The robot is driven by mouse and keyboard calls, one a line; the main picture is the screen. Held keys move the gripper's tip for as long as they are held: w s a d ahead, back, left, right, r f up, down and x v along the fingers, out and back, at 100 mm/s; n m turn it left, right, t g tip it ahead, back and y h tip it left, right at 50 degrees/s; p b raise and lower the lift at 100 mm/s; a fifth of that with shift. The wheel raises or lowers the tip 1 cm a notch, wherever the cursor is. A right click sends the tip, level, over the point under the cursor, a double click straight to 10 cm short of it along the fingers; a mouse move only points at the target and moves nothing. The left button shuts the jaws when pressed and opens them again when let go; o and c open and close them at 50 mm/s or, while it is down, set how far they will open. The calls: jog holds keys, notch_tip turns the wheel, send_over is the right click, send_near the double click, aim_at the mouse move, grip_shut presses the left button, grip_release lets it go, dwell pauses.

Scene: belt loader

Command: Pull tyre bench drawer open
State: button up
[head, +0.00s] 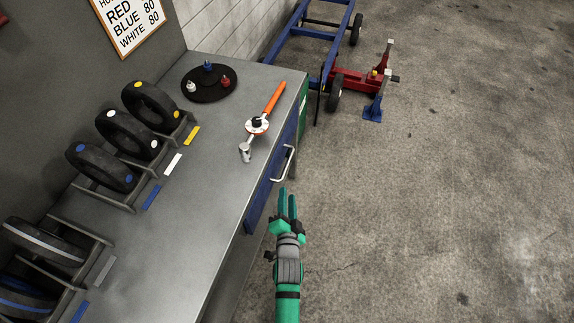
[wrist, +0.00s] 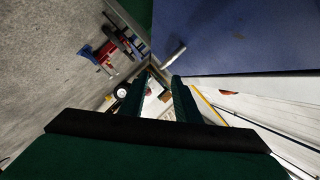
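The tyre bench (head: 215,140) runs along the left of the head view. Its blue drawer front (head: 258,200) is under the top's right edge and looks flush or nearly flush with the bench side. The pale bar handle (head: 285,164) sticks out from that front. My gripper (head: 287,194) is just below the handle in the head view, with its green fingers pointing towards it. In the wrist view, the gripper (wrist: 158,78) has a gap between its fingers and holds nothing. The handle (wrist: 173,54) lies beyond the fingertips against the blue front (wrist: 215,30), apart from them.
Tyres in racks (head: 128,132), an orange-handled tool (head: 272,100) and a round black tray (head: 209,83) stand on the bench top. A blue frame cart (head: 312,42) and a red jack (head: 362,84) stand beyond the bench. The floor right of my arm is clear.

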jog(key=m, duration=0.1)
send_near(287, 164)
jog(key=x, duration=1)
jog(key=shift+f, duration=0.35)
grip_shut()
